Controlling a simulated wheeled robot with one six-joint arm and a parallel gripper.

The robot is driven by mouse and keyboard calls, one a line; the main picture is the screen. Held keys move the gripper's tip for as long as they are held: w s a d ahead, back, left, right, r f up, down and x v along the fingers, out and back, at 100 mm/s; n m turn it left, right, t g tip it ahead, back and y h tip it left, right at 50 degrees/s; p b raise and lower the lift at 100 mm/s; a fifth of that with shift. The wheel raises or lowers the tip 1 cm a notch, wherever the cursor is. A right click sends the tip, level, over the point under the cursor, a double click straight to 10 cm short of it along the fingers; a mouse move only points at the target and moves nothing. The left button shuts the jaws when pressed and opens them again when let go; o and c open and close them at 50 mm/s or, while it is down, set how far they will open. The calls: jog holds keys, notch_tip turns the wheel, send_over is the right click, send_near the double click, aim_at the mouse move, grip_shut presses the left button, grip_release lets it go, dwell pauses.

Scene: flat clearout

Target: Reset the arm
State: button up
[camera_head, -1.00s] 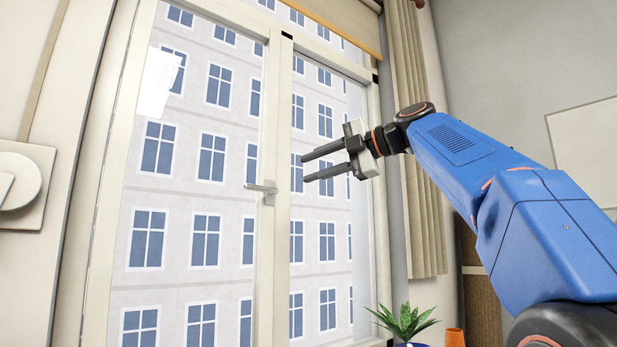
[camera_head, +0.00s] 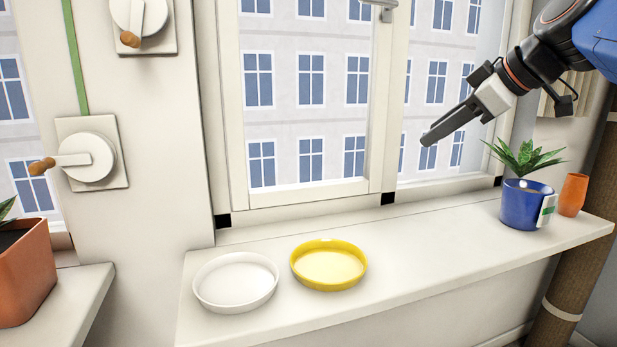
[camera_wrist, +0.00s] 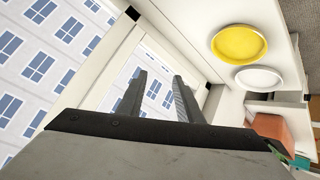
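My gripper (camera_head: 432,136) is at the upper right in the head view, in front of the window and above the sill. It points down and to the left. In the wrist view its two fingers (camera_wrist: 160,84) stand apart with nothing between them, so it is open and empty. In the head view the fingers overlap and the gap is hard to see. My blue arm enters from the upper right corner.
The windowsill (camera_head: 420,265) holds a white dish (camera_head: 236,283), a yellow dish (camera_head: 329,266), a blue pot with a plant (camera_head: 522,207) and an orange cup (camera_head: 573,195). A terracotta planter (camera_head: 22,272) stands far left. Crank handles (camera_head: 88,157) are on the wall. The sill's middle right is clear.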

jog(key=s+d+f+m+g+h, duration=0.1)
jog(key=s+f+m, duration=0.2)
jog(key=s+f, duration=0.4)
jog(key=s+d+f+m+g+h, duration=0.1)
jog(key=s+f+m, duration=0.3)
jog(key=f, duration=1.4)
jog(key=s+d+f+m+g+h, duration=0.2)
jog(key=s+f+m+h, duration=0.1)
jog(key=s+f, duration=0.6)
notch_tip(320, 180, down, 4)
jog(key=shift+s+f+m, duration=0.25)
jog(key=shift+s+m, duration=0.05)
jog(key=shift+m, duration=0.3)
